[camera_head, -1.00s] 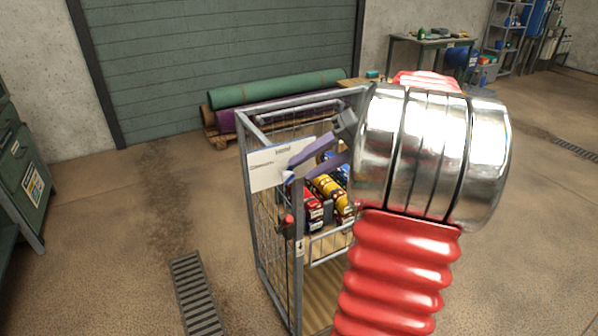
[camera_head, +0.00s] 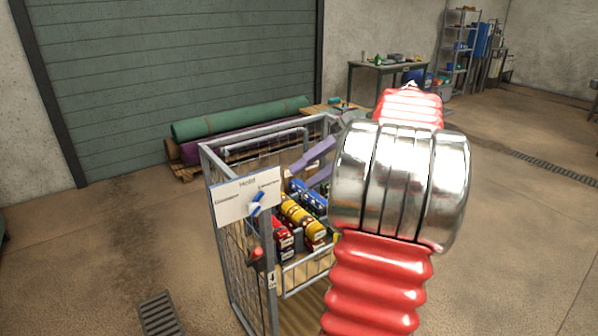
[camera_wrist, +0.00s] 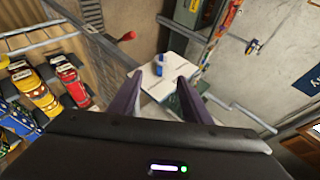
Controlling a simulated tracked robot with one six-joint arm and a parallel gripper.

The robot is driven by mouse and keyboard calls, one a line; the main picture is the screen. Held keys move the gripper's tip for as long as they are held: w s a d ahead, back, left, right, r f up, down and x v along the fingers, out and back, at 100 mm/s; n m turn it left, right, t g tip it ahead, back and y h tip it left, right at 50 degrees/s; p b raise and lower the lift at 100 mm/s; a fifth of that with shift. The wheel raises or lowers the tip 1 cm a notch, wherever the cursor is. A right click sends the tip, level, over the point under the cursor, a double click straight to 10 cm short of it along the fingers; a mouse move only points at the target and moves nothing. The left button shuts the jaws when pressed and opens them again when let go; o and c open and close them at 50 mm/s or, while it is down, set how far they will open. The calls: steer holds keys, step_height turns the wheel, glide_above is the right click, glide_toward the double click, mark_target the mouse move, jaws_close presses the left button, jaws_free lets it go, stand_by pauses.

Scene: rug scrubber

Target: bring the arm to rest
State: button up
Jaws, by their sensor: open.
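My gripper (camera_head: 302,178) has two purple fingers, spread apart with nothing between them. It hangs over the wire cage trolley (camera_head: 232,262), right of the white sign board (camera_head: 230,206). A small blue and white piece (camera_head: 256,203) is on the board's face, apart from the fingers. In the wrist view, my gripper (camera_wrist: 158,78) points toward the white board (camera_wrist: 178,45) and the blue piece (camera_wrist: 158,68). My red ribbed arm and its silver collar hide the trolley's right side.
Red, yellow and blue bottle-like items (camera_head: 300,214) sit in the trolley's basket. A red-knobbed lever (camera_head: 257,253) is on its front post. Rolled rugs (camera_head: 240,117) lie behind on a pallet. A workbench (camera_head: 385,68) stands at the back. Floor is clear left and right.

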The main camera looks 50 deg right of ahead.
stand_by(0.4)
step_height(320, 180, down, 7)
steer(key=s+d+m+g+h, duration=0.1)
steer(key=d+m+h, duration=0.15)
steer(key=m, duration=0.25)
steer(key=a+f+g+h, duration=0.3)
steer(key=a+f, duration=0.2)
steer(key=a, duration=0.3)
steer(key=s+a+n+t+h, duration=0.1)
steer(key=a+n, duration=0.9)
steer(key=a, duration=2.2)
steer(key=shift+s+t+h, duration=0.35)
steer(key=shift+t+h, duration=0.15)
steer(key=shift+h, duration=0.15)
